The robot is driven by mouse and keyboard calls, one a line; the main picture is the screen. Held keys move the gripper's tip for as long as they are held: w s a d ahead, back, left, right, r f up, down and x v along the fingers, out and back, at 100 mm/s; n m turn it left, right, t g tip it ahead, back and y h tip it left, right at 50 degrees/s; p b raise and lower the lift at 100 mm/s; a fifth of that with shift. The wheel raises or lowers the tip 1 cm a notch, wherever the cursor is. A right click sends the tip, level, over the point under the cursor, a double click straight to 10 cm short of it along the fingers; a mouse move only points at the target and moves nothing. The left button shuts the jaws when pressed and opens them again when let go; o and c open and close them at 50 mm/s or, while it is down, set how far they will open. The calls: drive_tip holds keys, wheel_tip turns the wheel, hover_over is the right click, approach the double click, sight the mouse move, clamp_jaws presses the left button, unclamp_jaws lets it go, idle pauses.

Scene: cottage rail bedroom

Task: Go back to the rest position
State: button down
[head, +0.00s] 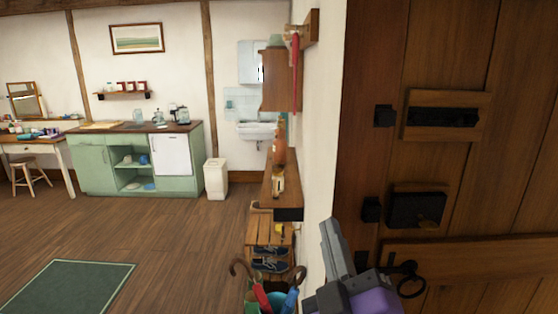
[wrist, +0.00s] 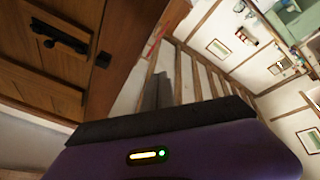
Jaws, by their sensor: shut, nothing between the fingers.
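My gripper (head: 336,246) shows at the bottom of the head view, in front of the wooden door (head: 455,160) and the end of the white wall. Its grey fingers are together, point upward and hold nothing. In the wrist view the fingers (wrist: 164,92) rise from behind the dark edge of my purple gripper body, with the door (wrist: 50,50) at the left. My gripper looks close to the door, but I cannot tell the exact gap.
A door latch (head: 418,209) and a ring handle (head: 409,279) are near my gripper. To its left are a wall shelf (head: 282,188), an umbrella stand (head: 266,297) and a slatted shoe rack (head: 270,232). Open wooden floor (head: 170,235) with a green rug (head: 70,287) lies further left.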

drive_tip(key=s+d+f+m+g, duration=0.2)
drive_tip(key=s+f, duration=0.6)
drive_tip(key=s, duration=0.4)
drive_tip(key=s+d+f+m+g+h, duration=0.1)
drive_tip(key=s+d+f+m, duration=0.3)
drive_tip(key=s+f, duration=0.5)
drive_tip(key=s+d+f+m+g, duration=0.4)
drive_tip(key=s+f, duration=0.5)
drive_tip(key=s, duration=0.6)
drive_tip(key=shift+s+d+f+h, duration=0.2)
drive_tip(key=shift+d+h, duration=0.1)
drive_tip(key=shift+d, duration=0.75)
drive_tip(key=shift+w, duration=0.1)
